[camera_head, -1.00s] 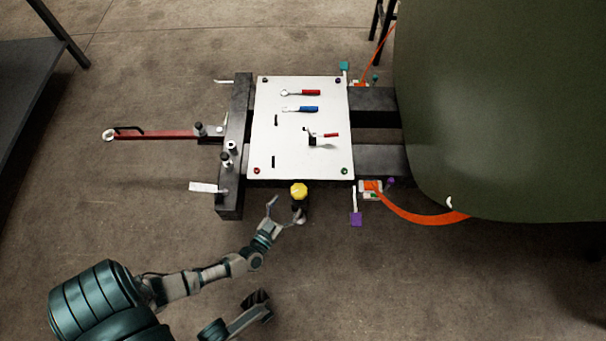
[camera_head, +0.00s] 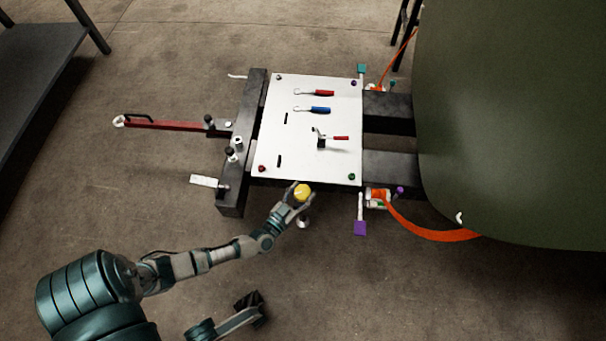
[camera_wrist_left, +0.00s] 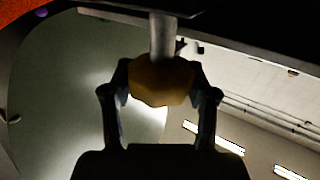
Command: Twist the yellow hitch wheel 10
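The yellow hitch wheel (camera_head: 303,191) is a small knob-like wheel just off the near edge of the white panel. It also shows in the left wrist view (camera_wrist_left: 161,82), on a grey shaft. My left gripper (camera_head: 299,197) reaches it from the lower left, with one finger on each side. In the left wrist view both fingertips (camera_wrist_left: 160,88) press close against the sides of the wheel, and no clear gap shows. A small pale round part (camera_head: 303,223) is below the wheel.
The white panel (camera_head: 340,105) carries a red-handled tool (camera_head: 318,93) and a blue-handled tool (camera_head: 315,109). A red drawbar (camera_head: 165,125) sticks out left. The large green fuselage (camera_head: 510,120) fills the right side. An orange strap (camera_head: 425,233) hangs nearby.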

